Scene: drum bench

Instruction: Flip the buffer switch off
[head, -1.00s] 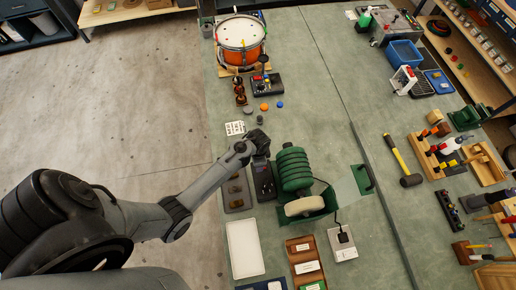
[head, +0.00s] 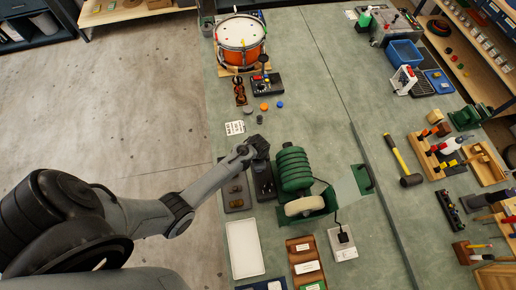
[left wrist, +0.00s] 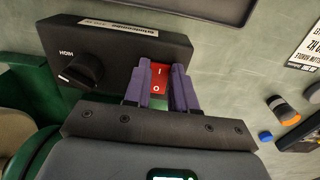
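The buffer is a green machine (head: 293,168) with a pale wheel (head: 305,205) on the bench in the head view. Beside it on the left is a black switch box (head: 263,180). In the left wrist view the box (left wrist: 110,42) carries a red rocker switch (left wrist: 159,76) marked I and O, and a black knob (left wrist: 80,70). My left gripper (left wrist: 160,80) has its two purple fingers apart, one on either side of the red rocker. Contact with the rocker cannot be told. In the head view the left gripper (head: 260,148) is over the box's far end. My right gripper is out of view.
A grey tray (head: 235,203) lies left of the box, and a white panel (head: 243,262) lies nearer. A small white card (head: 235,128) and several coloured knobs lie beyond the gripper. A drum (head: 240,35) stands at the far end.

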